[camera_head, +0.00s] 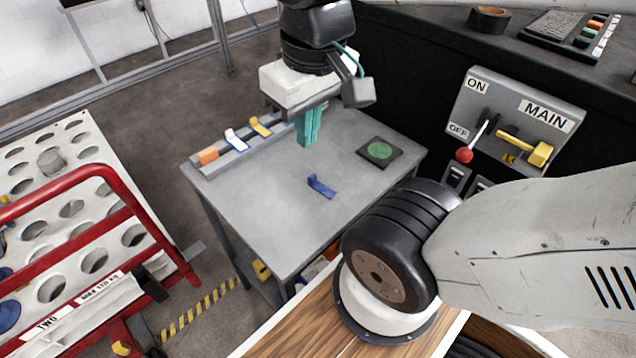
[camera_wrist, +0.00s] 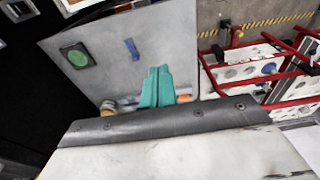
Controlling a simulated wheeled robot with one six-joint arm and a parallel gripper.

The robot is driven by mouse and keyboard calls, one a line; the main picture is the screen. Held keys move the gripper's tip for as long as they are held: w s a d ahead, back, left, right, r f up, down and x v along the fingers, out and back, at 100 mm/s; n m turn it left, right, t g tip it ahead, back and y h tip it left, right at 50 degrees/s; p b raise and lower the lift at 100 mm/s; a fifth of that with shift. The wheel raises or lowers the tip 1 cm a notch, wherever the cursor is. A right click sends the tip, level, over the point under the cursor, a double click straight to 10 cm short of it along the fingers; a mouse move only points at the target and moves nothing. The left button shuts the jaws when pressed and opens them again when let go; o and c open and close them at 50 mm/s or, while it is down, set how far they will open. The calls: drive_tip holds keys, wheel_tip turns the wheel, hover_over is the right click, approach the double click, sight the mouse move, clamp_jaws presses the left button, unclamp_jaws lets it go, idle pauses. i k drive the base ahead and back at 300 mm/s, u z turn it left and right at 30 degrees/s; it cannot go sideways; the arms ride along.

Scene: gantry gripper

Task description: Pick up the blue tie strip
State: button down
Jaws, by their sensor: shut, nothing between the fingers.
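The blue tie strip (camera_head: 321,186) lies on the grey table (camera_head: 250,200), near the middle of its top, with one end bent up. It also shows in the wrist view (camera_wrist: 132,48) as a small blue strip beyond the fingertips. My gripper (camera_head: 306,142) has teal fingers pointing down over the back part of the table. The fingers are shut together with nothing between them, above the table and apart from the strip. In the head view the strip is in front of the gripper and slightly right. In the wrist view the gripper (camera_wrist: 157,70) is to the strip's lower right.
A grey rack at the table's back left edge holds an orange block (camera_head: 208,156), a white-and-blue strip (camera_head: 236,140) and a yellow strip (camera_head: 260,126). A dark pad with a green disc (camera_head: 379,151) lies at the right. A red-framed cart (camera_head: 110,225) stands left. A switch panel (camera_head: 515,120) stands right.

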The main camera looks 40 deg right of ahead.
sight(313, 182)
drive_tip(key=k, duration=0.5)
drive_tip(key=z, duration=2.05)
drive_tip(key=k, duration=1.05)
drive_tip(key=u, duration=1.85)
drive_tip(key=i, duration=1)
drive_tip(key=u, duration=0.05)
